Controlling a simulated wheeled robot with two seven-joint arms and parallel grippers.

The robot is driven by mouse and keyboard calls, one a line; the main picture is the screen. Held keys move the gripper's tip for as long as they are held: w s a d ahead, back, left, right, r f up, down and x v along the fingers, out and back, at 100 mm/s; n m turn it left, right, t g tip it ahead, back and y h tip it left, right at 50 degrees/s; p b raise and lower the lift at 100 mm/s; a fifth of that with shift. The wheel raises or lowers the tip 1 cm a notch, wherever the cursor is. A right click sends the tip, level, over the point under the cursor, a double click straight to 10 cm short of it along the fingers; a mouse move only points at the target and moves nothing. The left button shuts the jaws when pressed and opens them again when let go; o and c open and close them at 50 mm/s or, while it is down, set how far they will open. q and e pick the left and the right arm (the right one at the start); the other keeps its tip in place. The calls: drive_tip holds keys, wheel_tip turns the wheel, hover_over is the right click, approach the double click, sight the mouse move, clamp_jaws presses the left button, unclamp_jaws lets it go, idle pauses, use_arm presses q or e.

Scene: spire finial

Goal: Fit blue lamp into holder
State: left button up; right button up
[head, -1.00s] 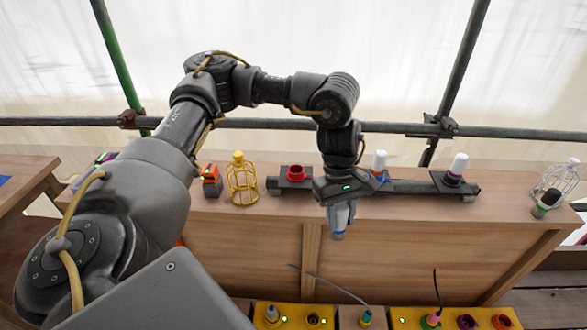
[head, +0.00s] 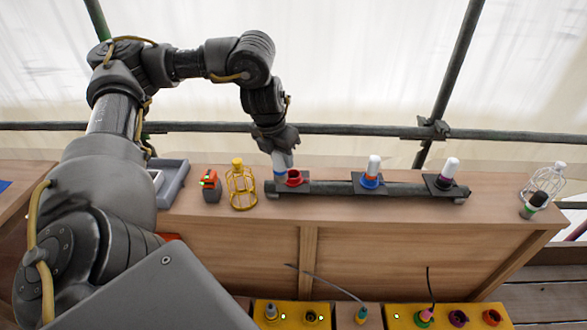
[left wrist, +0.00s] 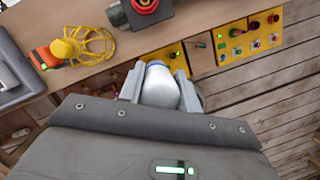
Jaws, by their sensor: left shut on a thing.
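My left gripper (head: 283,160) is shut on the blue lamp (left wrist: 160,88), a whitish bulb with a blue collar. In the head view the lamp hangs just left of the red holder (head: 294,177). In the left wrist view the red holder (left wrist: 146,4) is apart from the lamp, at the top edge. The blue holder (head: 370,183), mid-bar, has a white lamp (head: 374,166) with an orange-red collar standing in it. At the bar's right, another white lamp (head: 451,168) with a purple collar stands in a dark holder (head: 437,181). My right gripper is not in view.
A yellow wire cage (head: 241,186) and an orange-and-grey device (head: 210,186) stand left of the bar. A clear cage (head: 543,182) and a dark-capped item (head: 534,203) stand at the bench's right end. Yellow control boxes (head: 405,315) sit below, in front.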

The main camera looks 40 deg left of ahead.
use_arm(q)
drive_tip(key=w+a+f+b, duration=0.1)
drive_tip(key=w+a+f, duration=0.1)
drive_tip(key=w+f, duration=0.2)
drive_tip(key=w+a+f+b, duration=0.2)
drive_tip(key=w+f, duration=0.2)
drive_tip(key=w+a+f+b, duration=0.1)
drive_tip(key=w+a+f, duration=0.1)
drive_tip(key=w+f, duration=0.2)
drive_tip(key=shift+w+a+f+b, duration=0.15)
drive_tip(key=shift+a+f+b, duration=0.2)
drive_tip(key=shift+f, duration=0.25)
drive_tip(key=shift+c, duration=0.3)
drive_tip(key=shift+r, duration=0.1)
drive_tip(key=o, duration=1.1)
drive_tip(key=shift+c, duration=0.2)
